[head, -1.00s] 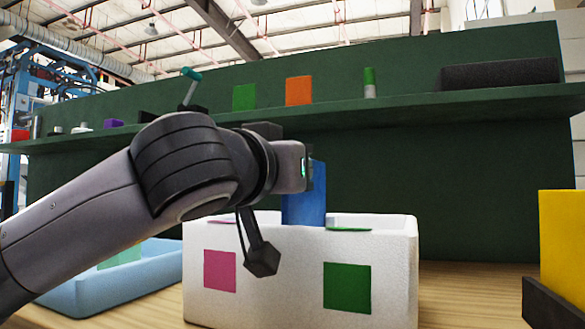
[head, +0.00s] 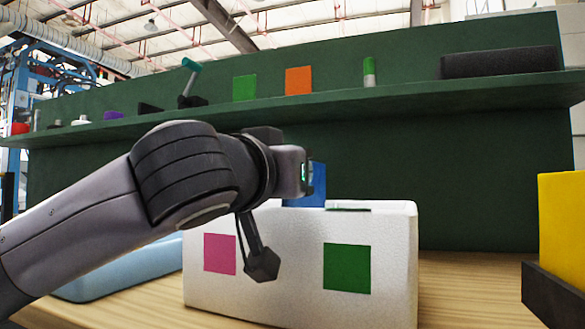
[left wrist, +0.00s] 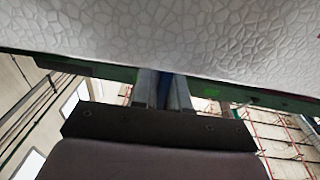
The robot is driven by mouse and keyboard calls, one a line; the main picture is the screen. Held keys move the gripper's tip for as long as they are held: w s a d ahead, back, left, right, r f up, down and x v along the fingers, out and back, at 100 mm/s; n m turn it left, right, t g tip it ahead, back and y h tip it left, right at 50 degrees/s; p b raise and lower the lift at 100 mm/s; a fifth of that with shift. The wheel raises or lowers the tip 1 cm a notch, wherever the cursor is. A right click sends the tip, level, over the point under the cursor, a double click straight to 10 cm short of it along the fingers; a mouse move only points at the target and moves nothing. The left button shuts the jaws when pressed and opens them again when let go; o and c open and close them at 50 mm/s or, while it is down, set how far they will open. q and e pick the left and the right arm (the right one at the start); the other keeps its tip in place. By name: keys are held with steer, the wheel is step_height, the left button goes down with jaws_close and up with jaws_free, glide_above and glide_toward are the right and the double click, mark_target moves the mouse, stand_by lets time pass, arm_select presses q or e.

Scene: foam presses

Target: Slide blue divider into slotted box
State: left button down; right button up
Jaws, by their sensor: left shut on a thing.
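A white foam box (head: 300,270) stands on the wooden table, with a pink square and a green square on its front. My left gripper (head: 311,178) is above the box and shut on the blue divider (head: 305,196), which is upright. The divider's lower part is hidden behind the box's front rim, so I cannot tell how it meets the slots. A green edge (head: 350,210) shows just at the rim, to the right of the divider. In the left wrist view the blue divider (left wrist: 165,92) is a narrow strip between the fingers. My right gripper is not in view.
A light blue tray (head: 120,272) lies left of the box, partly behind my arm. A yellow block (head: 562,230) in a dark holder (head: 550,300) stands at the right. A green shelf (head: 400,112) with several small objects runs behind.

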arm_select(q)
steer(key=shift+f, duration=0.8)
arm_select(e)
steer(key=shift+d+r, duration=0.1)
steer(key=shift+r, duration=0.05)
arm_select(q)
steer(key=c, duration=1.1)
jaws_free()
steer(key=shift+o, duration=0.2)
steer(key=shift+s, duration=0.1)
steer(key=v, duration=0.7)
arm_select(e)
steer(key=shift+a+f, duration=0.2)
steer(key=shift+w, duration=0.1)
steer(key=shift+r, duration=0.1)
